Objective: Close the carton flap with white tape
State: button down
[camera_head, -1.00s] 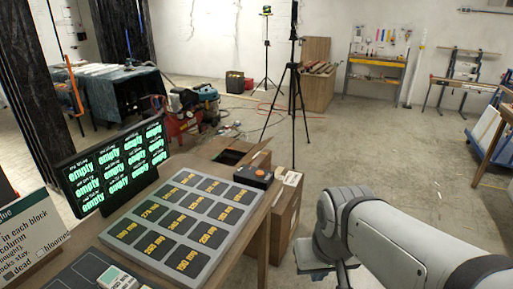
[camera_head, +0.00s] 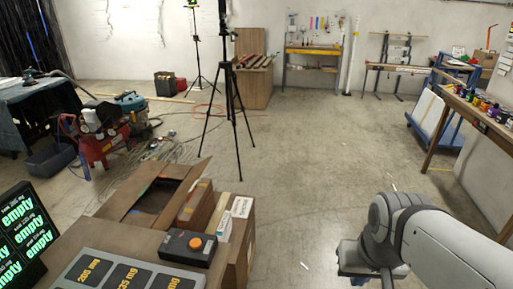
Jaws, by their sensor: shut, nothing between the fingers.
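A brown cardboard carton (camera_head: 126,207) stands open behind the table, with a dark interior showing. One flap (camera_head: 184,189) stands up at a slant on its right side. Other brown flaps or box parts lie around the opening. A white patch (camera_head: 241,207) shows on the box top to the right; I cannot tell if it is tape or a label. My grey arm reaches in from the lower right, well to the right of the carton and apart from it. The gripper's fingers are not visible.
A black box with an orange button (camera_head: 188,248) sits on the table by a grey panel of dark tiles (camera_head: 125,270). A lit screen (camera_head: 22,232) stands at left. A black tripod (camera_head: 229,110) stands beyond the carton. Open concrete floor (camera_head: 320,160) lies in the middle.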

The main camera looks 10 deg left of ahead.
aim_at(167, 217)
jog(key=z, duration=0.15)
jog(key=i, duration=1.95)
jog(key=u, duration=0.7)
jog(key=k, duration=0.65)
jog(key=u, duration=0.2)
jog(key=i, duration=0.7)
jog(key=z, duration=0.1)
